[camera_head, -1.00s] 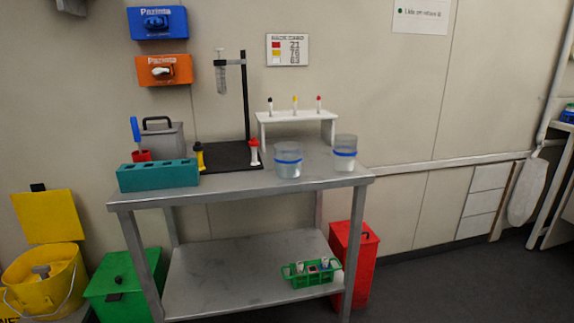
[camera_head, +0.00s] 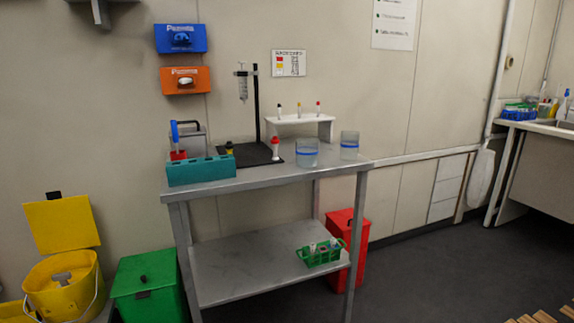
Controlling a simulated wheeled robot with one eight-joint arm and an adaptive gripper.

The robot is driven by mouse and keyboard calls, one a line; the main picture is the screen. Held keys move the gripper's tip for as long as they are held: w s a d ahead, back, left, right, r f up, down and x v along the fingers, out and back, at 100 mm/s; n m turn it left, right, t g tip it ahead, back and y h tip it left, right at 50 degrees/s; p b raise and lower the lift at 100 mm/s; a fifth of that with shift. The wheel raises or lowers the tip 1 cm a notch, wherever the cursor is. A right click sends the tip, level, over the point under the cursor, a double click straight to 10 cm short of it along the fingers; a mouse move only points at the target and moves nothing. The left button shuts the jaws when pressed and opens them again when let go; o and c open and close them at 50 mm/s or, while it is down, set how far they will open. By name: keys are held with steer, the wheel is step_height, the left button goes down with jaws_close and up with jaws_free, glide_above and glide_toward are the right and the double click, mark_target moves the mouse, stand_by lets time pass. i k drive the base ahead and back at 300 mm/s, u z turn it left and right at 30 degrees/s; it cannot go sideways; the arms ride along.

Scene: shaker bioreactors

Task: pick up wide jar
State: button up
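Two clear jars with blue bands stand upright on the right part of the grey metal table (camera_head: 245,183). The front one (camera_head: 307,153) looks wider and sits near the table's front edge. The other jar (camera_head: 349,146) is a little narrower and stands behind it to the right, near the right edge. A gap shows between them. My gripper is not in view.
A teal rack (camera_head: 201,171), a black stand (camera_head: 256,110) and a white shelf (camera_head: 300,127) share the tabletop. A green tube carrier (camera_head: 321,254) is on the lower shelf. Bins stand left and right of the table.

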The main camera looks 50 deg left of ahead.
mark_target(306, 149)
steer(key=z, duration=0.05)
steer(key=k, duration=1.7)
steer(key=u, duration=2.15)
steer(key=i, duration=1)
